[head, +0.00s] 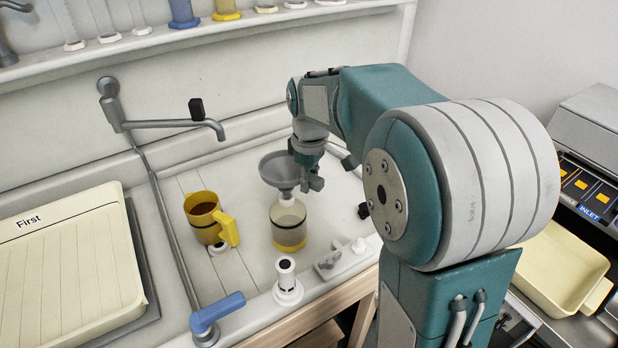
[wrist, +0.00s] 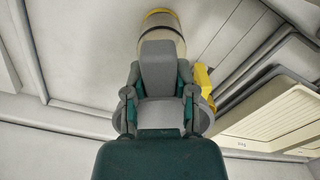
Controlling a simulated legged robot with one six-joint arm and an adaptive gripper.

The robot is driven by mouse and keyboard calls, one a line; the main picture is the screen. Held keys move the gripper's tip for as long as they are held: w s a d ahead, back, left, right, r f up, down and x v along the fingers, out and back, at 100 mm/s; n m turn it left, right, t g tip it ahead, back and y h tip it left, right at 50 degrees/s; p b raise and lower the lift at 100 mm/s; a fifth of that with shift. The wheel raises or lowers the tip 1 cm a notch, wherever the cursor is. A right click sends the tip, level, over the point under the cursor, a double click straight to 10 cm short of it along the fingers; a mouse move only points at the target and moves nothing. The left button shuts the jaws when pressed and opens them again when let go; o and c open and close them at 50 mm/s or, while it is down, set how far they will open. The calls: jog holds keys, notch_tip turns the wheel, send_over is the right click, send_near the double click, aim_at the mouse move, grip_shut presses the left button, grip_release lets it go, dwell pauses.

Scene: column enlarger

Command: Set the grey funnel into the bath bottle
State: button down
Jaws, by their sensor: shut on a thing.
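The grey funnel (head: 279,168) is upright, mouth up, in the head view. My gripper (head: 309,178) is shut on its right side. The bath bottle (head: 288,224), clear with a pale neck and yellowish liquid at the bottom, stands upright on the white worktop directly below the funnel. The funnel's stem overlaps the bottle's neck in this view; I cannot tell whether the tip is inside the opening or just above it. In the wrist view my gripper (wrist: 160,95) hides most of the funnel, and part of the bottle (wrist: 160,22) shows beyond it.
A yellow mug (head: 209,218) with dark liquid stands left of the bottle. A white-capped fitting (head: 287,278) and a blue-handled tap (head: 215,312) are at the front. A grey swing faucet (head: 165,124) reaches out behind. A cream tray marked First (head: 70,265) is at left.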

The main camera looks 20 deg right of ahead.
jog(key=shift+f, duration=1.45)
dwell(0.4)
jog(key=shift+c, duration=1.8)
grip_release()
jog(key=shift+o, duration=1.4)
jog(key=shift+r, duration=2.4)
notch_tip(320, 180, up, 12)
jog(key=shift+f, duration=0.2)
